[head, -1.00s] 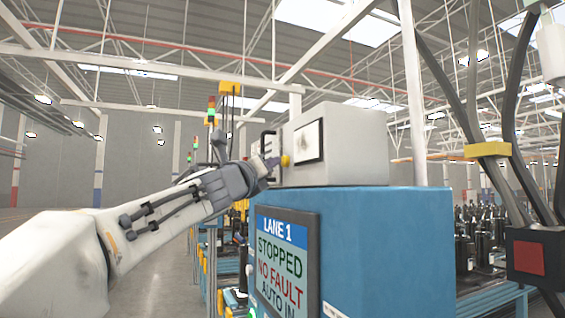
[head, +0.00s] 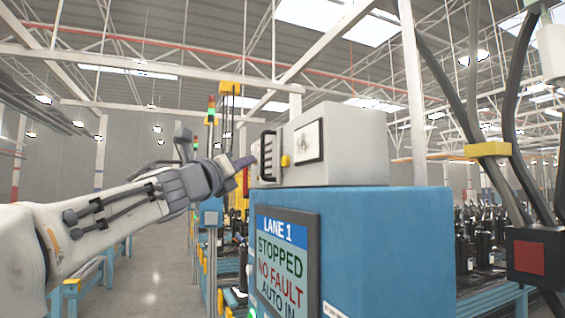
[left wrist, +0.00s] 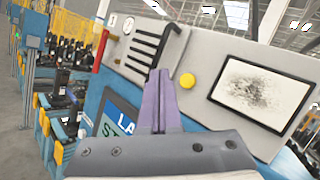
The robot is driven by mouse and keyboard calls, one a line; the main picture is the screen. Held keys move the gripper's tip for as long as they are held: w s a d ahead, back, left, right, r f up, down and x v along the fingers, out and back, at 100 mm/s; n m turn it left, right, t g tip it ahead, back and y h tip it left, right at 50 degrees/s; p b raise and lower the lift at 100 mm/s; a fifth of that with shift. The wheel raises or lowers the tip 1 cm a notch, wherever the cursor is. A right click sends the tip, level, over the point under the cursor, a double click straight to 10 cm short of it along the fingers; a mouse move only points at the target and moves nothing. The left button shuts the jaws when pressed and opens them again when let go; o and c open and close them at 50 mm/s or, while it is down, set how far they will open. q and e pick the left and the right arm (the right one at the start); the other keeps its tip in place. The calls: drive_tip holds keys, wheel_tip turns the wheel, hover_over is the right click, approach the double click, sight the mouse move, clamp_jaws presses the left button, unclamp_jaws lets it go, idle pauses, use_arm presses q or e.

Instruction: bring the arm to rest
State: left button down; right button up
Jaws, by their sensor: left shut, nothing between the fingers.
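My left gripper (head: 244,161) reaches in from the left in the head view, its purple fingers shut and empty. It is just left of a white control box (head: 350,148) on a blue cabinet (head: 390,240). In the left wrist view the closed fingers (left wrist: 160,100) point toward the box's front panel, with a yellow button (left wrist: 187,81) to their right and black bars (left wrist: 145,48) above them. In the head view the fingertips look close to the panel's left edge; I cannot tell the exact gap. My right gripper is not in view.
A screen (head: 283,265) on the cabinet reads LANE 1 STOPPED, NO FAULT. A red lever (left wrist: 101,50) is at the panel's left end. Dark hoses with a yellow clamp (head: 487,149) hang at the right. Open floor (head: 155,275) lies below my left arm.

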use_arm(q)
drive_tip(key=s+d+f+n+g+y+b, duration=0.1)
drive_tip(key=s+f+n+g+y+b, duration=0.15)
drive_tip(key=f+n, duration=0.8)
drive_tip(key=s+f+n+g+y+b, duration=0.2)
drive_tip(key=s+f+n+g+b, duration=0.15)
drive_tip(key=f, duration=1.35)
drive_tip(key=s+d+f+n+g+y+b, duration=0.15)
drive_tip(key=s+f+n+y, duration=0.35)
drive_tip(key=f, duration=0.9)
drive_tip(key=s+a+f+n+g+b, duration=0.2)
drive_tip(key=s+f+n+g, duration=0.3)
drive_tip(key=s+f, duration=0.7)
drive_tip(key=s+a+f+n+g+b, duration=0.2)
drive_tip(key=s+f+n+g, duration=0.3)
drive_tip(key=s+f, duration=0.8)
drive_tip(key=shift+s+a+f+g+b, duration=0.3)
drive_tip(key=shift+s+g+b, duration=0.35)
drive_tip(key=shift+s, duration=0.35)
